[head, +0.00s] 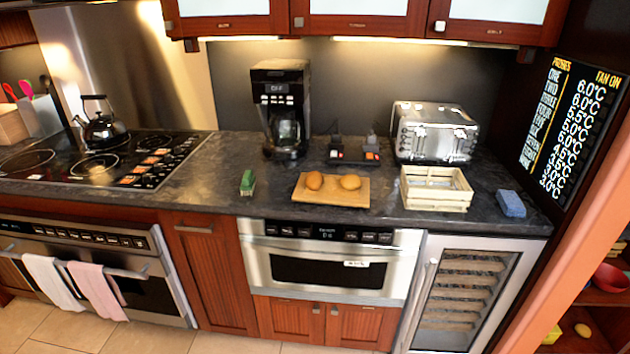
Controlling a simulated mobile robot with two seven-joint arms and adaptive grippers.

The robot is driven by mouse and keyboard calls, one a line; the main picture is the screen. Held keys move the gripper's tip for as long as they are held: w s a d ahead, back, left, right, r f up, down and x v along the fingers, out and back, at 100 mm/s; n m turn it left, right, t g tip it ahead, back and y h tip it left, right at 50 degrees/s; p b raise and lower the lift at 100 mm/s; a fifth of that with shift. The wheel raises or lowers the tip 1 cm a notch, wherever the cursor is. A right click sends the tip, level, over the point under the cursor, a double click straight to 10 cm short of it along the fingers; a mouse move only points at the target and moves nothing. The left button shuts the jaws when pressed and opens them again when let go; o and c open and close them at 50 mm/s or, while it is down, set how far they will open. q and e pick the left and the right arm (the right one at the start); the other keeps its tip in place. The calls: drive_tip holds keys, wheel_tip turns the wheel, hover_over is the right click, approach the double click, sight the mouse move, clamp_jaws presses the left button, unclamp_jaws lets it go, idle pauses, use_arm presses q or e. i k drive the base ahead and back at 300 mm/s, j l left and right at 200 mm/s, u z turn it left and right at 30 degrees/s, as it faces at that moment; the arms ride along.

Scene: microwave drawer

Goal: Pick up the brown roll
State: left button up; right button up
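A small wooden board (331,200) lies on the dark countertop, above the microwave drawer. Neither of my grippers shows in the head view.
A coffee maker (281,110) stands behind. The microwave drawer (328,269) is shut.

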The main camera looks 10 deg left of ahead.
sight(314, 180)
drive_tip(key=j+z, duration=0.15)
drive_tip(key=z, duration=0.25)
drive_tip(key=i+j+z, duration=0.1)
drive_tip(key=j+z, duration=0.25)
drive_tip(key=z, duration=0.4)
drive_tip(key=j+z, duration=0.2)
drive_tip(key=j, duration=0.35)
drive_tip(key=k+j+z, duration=0.1)
drive_tip(key=j+z, duration=0.15)
drive_tip(key=j, duration=0.35)
drive_tip(key=k+j, duration=0.1)
drive_tip(key=j, duration=0.45)
drive_tip(key=k+j+z, duration=0.15)
drive_tip(key=j, duration=0.35)
drive_tip(key=i+j, duration=0.05)
